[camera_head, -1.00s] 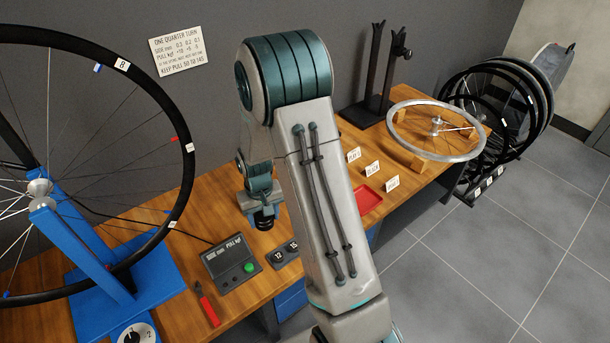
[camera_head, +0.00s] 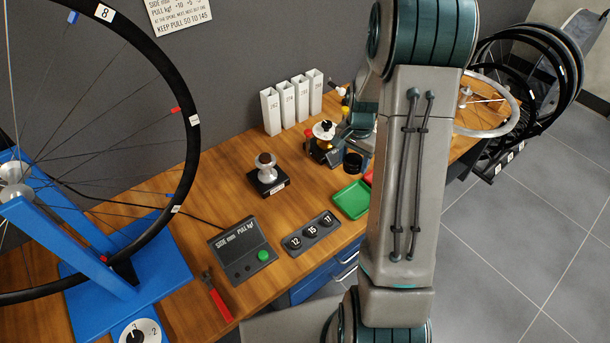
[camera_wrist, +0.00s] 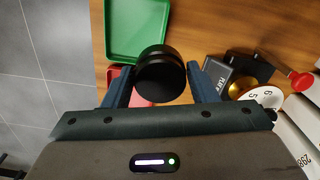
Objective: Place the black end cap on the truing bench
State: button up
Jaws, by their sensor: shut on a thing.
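The black end cap (camera_wrist: 160,75), a short dark cylinder, sits between the two blue fingers of my gripper (camera_wrist: 162,85) in the wrist view. My gripper is shut on it. In the head view the black end cap (camera_head: 353,163) hangs under my gripper (camera_head: 352,145), near the green tray. The truing bench (camera_head: 222,180) is a long wooden top along the grey wall. A blue wheel stand (camera_head: 160,262) with a spoked wheel stands on its left part. My forearm hides part of the bench at the right.
A green tray (camera_head: 351,200) lies near the bench's front edge, with a red tray (camera_wrist: 113,80) beside it.

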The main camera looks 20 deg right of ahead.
send_over(313, 182)
notch_tip(313, 182, down, 6)
jog(key=shift+d+f+b, duration=0.15)
jog(key=shift+f+b, duration=0.1)
jog(key=shift+b, duration=0.2)
jog(key=shift+f+b, duration=0.3)
jog(key=shift+f, duration=1.7)
jog(key=shift+f, duration=0.1)
jog(key=shift+f, duration=0.15)
jog(key=o, duration=0.9)
jog(key=shift+o, duration=0.2)
jog(key=shift+r, duration=0.2)
